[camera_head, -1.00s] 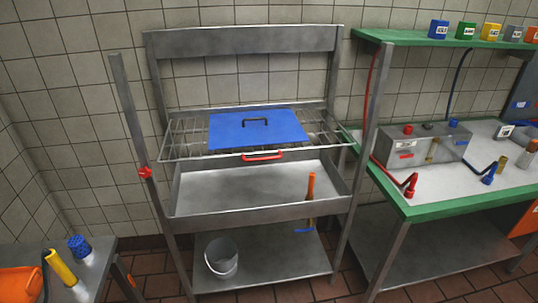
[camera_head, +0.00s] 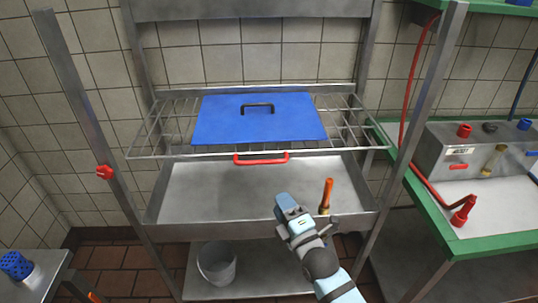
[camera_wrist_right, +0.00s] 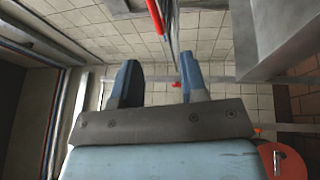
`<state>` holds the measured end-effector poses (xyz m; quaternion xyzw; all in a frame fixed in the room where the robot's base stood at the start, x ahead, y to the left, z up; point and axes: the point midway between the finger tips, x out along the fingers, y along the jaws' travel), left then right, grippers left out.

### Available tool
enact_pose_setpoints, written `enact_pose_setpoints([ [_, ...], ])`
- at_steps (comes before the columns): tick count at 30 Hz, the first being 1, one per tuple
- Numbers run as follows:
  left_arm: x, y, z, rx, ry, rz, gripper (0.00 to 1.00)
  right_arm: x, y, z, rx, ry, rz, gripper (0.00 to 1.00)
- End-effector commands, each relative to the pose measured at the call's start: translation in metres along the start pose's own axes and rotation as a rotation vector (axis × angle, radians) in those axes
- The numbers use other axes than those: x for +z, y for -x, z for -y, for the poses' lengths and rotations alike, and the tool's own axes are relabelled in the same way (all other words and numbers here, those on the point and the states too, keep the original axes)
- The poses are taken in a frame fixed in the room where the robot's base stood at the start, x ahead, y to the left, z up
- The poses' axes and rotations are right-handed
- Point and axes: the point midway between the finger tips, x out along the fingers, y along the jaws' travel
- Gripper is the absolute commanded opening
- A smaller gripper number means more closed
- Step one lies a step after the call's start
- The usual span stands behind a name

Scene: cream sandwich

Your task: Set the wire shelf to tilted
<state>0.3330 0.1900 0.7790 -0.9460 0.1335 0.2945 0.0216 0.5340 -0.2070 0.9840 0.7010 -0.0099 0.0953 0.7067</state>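The wire shelf (camera_head: 350,138) hangs in the metal rack above a steel basin. A red handle (camera_head: 261,159) sits at the middle of its front edge. A blue board with a black handle (camera_head: 258,120) lies on the shelf. The shelf looks about level, though I cannot tell its exact angle. My right gripper (camera_head: 287,205) is in front of the basin in the head view, below and right of the red handle and apart from it. In the right wrist view its two fingers (camera_wrist_right: 158,80) are spread with nothing between them. My left gripper is not in view.
The steel basin (camera_head: 215,190) holds an orange-handled tool (camera_head: 326,195) near its right side. A bucket (camera_head: 216,263) stands on the lower shelf. A red knob (camera_head: 104,172) is on the left front post. A green-edged counter (camera_head: 480,243) is at right.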

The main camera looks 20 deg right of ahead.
Motion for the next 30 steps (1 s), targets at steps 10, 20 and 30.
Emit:
enact_pose_setpoints([
  [10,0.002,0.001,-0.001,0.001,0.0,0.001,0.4,0.001,-0.026,-0.006,0.025,0.053,0.006,0.4],
  [20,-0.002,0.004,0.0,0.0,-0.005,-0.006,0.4,0.001,-0.096,-0.008,0.024,0.05,0.005,0.4],
  [30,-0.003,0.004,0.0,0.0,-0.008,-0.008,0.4,0.002,-0.139,-0.007,0.021,0.051,0.006,0.4],
])
